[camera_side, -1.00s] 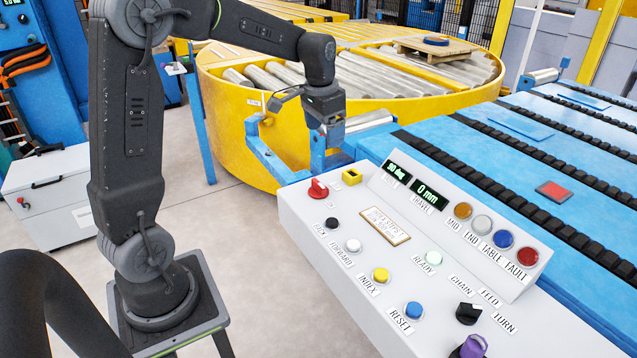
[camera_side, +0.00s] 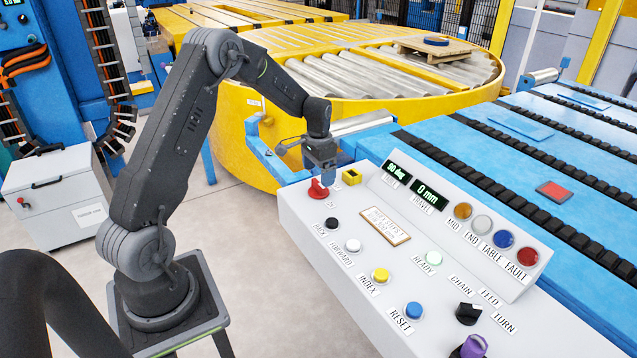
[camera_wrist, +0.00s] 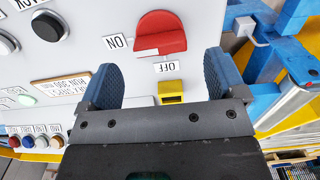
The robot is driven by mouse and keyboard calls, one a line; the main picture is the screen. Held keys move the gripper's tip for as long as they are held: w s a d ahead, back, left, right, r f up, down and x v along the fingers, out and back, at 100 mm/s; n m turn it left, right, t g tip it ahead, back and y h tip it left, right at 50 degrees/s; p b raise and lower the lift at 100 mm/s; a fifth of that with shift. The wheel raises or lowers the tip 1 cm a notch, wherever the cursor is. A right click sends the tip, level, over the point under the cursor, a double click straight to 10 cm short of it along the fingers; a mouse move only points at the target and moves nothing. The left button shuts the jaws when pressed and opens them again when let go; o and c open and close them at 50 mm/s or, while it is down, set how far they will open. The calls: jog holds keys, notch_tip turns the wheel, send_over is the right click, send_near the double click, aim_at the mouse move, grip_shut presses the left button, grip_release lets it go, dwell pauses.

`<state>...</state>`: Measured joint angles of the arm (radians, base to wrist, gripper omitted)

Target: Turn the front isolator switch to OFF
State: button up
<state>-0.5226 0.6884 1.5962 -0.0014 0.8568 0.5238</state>
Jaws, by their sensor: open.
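The red isolator switch (camera_side: 317,190) sits at the far left corner of the white control panel. In the wrist view the red switch (camera_wrist: 162,30) shows beyond my fingertips, with an "ON" label (camera_wrist: 116,43) to its left and an "OFF" label (camera_wrist: 166,68) below it, both upside down. A white mark shows at the switch's lower left edge, nearer neither label clearly. My gripper (camera_wrist: 160,64) is open, with one blue pad on each side and nothing between them. In the side view my gripper (camera_side: 323,176) is just above and beside the switch; contact cannot be told.
A yellow block (camera_side: 351,176) stands close to the switch. A black button (camera_side: 332,223) and a white button (camera_side: 353,245) lie nearer the camera on the panel (camera_side: 300,215). A raised display box (camera_side: 455,225) stands to the right. A blue conveyor (camera_side: 470,150) lies behind.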

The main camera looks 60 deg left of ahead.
aim_at(318, 183)
jog(key=shift+f, duration=2.05)
jog(key=shift+c, duration=0.2)
jog(key=c, duration=0.9)
